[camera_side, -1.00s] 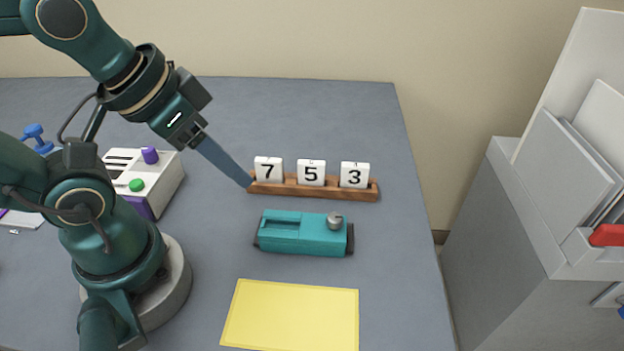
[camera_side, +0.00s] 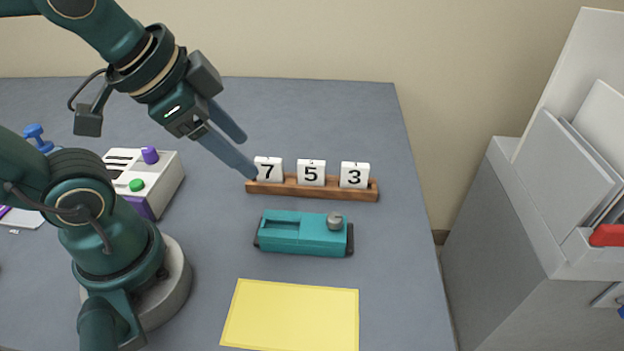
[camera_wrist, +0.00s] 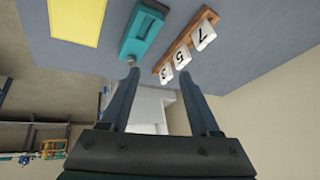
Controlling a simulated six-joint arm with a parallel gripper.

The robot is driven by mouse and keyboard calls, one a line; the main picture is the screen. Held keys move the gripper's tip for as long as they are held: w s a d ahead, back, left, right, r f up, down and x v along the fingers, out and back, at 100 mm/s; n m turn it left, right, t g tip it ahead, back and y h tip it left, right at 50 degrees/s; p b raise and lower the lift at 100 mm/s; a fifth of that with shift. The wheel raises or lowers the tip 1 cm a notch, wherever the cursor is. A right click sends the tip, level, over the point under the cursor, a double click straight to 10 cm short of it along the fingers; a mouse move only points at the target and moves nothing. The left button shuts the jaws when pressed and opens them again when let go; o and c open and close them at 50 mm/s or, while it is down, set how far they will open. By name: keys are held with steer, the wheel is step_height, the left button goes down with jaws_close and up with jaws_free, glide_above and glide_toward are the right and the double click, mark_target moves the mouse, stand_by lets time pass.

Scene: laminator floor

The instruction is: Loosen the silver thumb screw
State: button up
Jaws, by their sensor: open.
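The silver thumb screw (camera_side: 335,220) stands on the right end of a teal block-shaped device (camera_side: 295,240) on the grey table. In the wrist view the teal device (camera_wrist: 143,33) is near the top, and the screw (camera_wrist: 131,61) shows at its lower end, just above one fingertip. My gripper (camera_side: 248,156) is open and empty. In the side view it is up and left of the device, with one fingertip overlapping the left end of the wooden rack. I cannot tell whether it touches the rack.
The wooden rack (camera_side: 310,191) holds number tiles 7 (camera_side: 268,170), 5 (camera_side: 311,173) and 3 (camera_side: 355,175) behind the device. A yellow sheet (camera_side: 290,315) lies in front. A white box with purple and green knobs (camera_side: 145,172) is at left. The table's right side is clear.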

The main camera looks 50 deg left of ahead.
steer(key=w+d+m+g, duration=0.1)
steer(key=w+d+m, duration=0.2)
steer(key=w+m, duration=0.45)
steer(key=m+g, duration=0.2)
steer(key=m, duration=0.4)
glide_above(334, 218)
steer(key=s, duration=0.1)
step_height(334, 218, down, 6)
steer(key=shift+a+f, duration=0.1)
steer(key=shift+a, duration=0.05)
steer(key=shift+s+d+f+g, duration=0.2)
steer(key=shift+f+g, duration=0.2)
steer(key=shift+f, duration=0.25)
steer(key=shift+w+f, duration=0.25)
steer(key=shift+f, duration=0.85)
steer(key=shift+w+f, duration=0.2)
steer(key=shift+f, duration=0.85)
jaws_close()
